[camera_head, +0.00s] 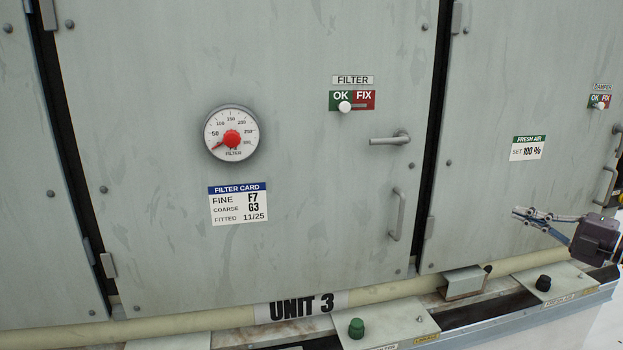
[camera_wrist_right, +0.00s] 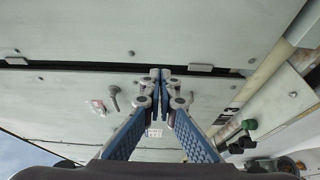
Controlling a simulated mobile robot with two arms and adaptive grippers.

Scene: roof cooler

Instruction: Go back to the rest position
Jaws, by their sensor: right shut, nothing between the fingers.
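My right gripper (camera_head: 522,213) is at the right of the head view, in front of the fresh air door and above the ledge. In the right wrist view my right gripper (camera_wrist_right: 161,76) has its two blue fingers together at the tips, with nothing between them. It looks apart from the panels, though the exact distance is hard to judge. My left gripper does not show in either view.
The UNIT 3 door (camera_head: 300,180) carries a filter gauge (camera_head: 233,133), a filter slider (camera_head: 345,106), a lever handle (camera_head: 390,139) and a grab handle (camera_head: 397,214). A green knob (camera_head: 356,328) and a black knob (camera_head: 543,283) stand on the ledge below. A damper slider (camera_head: 600,105) is at right.

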